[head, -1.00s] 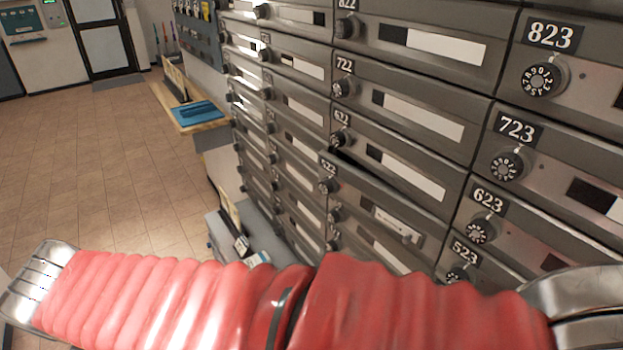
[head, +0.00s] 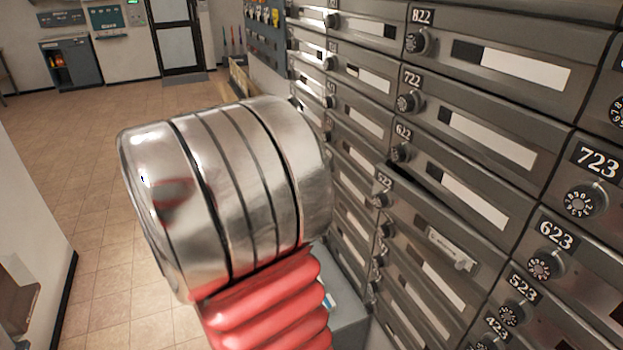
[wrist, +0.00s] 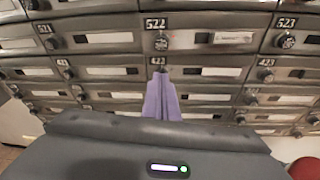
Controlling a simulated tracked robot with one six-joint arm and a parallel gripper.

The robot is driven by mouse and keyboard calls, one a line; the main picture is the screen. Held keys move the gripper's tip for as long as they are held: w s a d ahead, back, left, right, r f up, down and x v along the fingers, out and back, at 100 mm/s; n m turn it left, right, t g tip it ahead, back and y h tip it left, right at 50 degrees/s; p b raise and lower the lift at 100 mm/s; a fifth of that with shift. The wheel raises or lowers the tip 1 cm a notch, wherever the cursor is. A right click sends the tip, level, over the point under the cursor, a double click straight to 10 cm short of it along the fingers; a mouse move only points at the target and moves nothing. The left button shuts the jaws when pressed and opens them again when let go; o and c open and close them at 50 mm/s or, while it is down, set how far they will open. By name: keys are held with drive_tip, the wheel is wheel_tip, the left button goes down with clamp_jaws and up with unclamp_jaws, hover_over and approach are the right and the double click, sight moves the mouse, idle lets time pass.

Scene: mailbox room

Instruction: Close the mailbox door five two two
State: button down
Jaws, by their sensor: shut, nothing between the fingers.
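Mailbox door 522 (head: 425,238) is a grey door with a number plate, a dial and a small label holder. A dark gap shows along its top edge in the head view, so it stands slightly ajar. In the wrist view, door 522 (wrist: 215,40) is at the top centre, face on. My gripper (wrist: 160,74) shows there as purple fingers, shut and empty. The fingertips appear just below door 522, over the 423 row; I cannot tell whether they touch anything. My gripper is not visible in the head view.
Other mailbox doors surround it, such as 622 (head: 455,180) above and 523 (head: 508,314) at the lower right, each with a dial. My metal and red arm hides the middle of the head view. Tiled floor (head: 100,220) is open on the left.

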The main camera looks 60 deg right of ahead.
sight(376, 187)
drive_tip(key=d, duration=0.1)
drive_tip(key=d+n+h, duration=0.1)
drive_tip(key=d, duration=0.1)
drive_tip(key=d+n+g+h, duration=0.1)
drive_tip(key=shift+w+d+r, duration=0.15)
drive_tip(key=shift+d+r, duration=0.05)
drive_tip(key=shift+r, duration=0.15)
drive_tip(key=shift+x, duration=7.05)
drive_tip(key=shift+w+d+r, duration=0.1)
drive_tip(key=shift+w+r, duration=0.05)
drive_tip(key=shift+w, duration=0.1)
